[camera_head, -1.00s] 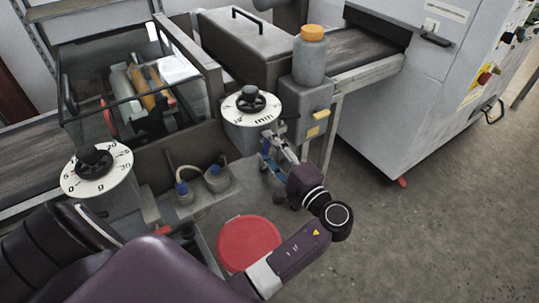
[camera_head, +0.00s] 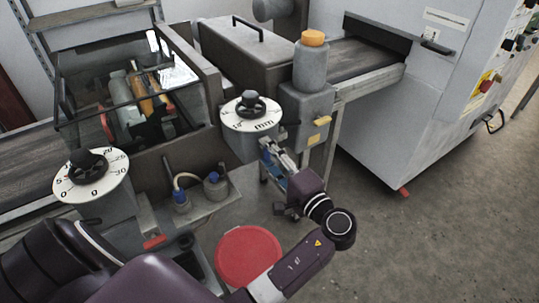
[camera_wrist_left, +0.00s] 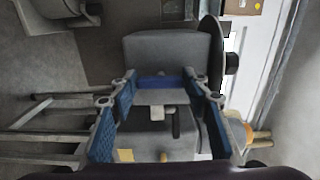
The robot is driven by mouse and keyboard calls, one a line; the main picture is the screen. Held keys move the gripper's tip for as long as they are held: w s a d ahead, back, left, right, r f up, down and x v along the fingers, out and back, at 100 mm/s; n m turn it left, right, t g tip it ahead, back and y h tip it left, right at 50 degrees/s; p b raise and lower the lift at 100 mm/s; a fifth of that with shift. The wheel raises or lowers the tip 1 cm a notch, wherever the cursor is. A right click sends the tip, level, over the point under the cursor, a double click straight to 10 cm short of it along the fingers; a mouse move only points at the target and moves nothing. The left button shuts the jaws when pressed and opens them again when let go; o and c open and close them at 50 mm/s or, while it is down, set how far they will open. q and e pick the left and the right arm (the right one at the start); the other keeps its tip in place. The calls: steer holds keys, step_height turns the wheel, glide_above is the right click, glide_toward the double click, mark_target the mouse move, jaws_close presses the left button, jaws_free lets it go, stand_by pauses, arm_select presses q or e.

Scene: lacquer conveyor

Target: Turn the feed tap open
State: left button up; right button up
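My left gripper (camera_head: 273,155) is below and in front of the right dial box. In the left wrist view the gripper (camera_wrist_left: 163,102) is open, its two blue-padded fingers wide apart. A small pale fitting with a dark lever (camera_wrist_left: 175,123) shows between them, against a grey block; I cannot tell its distance. A yellow tab (camera_head: 321,121) sits on the grey block (camera_head: 306,103) under the orange-capped bottle (camera_head: 311,66). I cannot tell for certain which part is the feed tap. My right gripper is not in view.
A white dial with a black knob (camera_head: 250,104) tops the right box; another dial (camera_head: 92,177) stands at left. Two blue-topped fittings (camera_head: 182,197) (camera_head: 212,178) sit on a ledge. A red round lid (camera_head: 248,257) is lower down. Floor at right is clear.

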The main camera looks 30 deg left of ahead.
arm_select(q)
steer(key=o, duration=0.4)
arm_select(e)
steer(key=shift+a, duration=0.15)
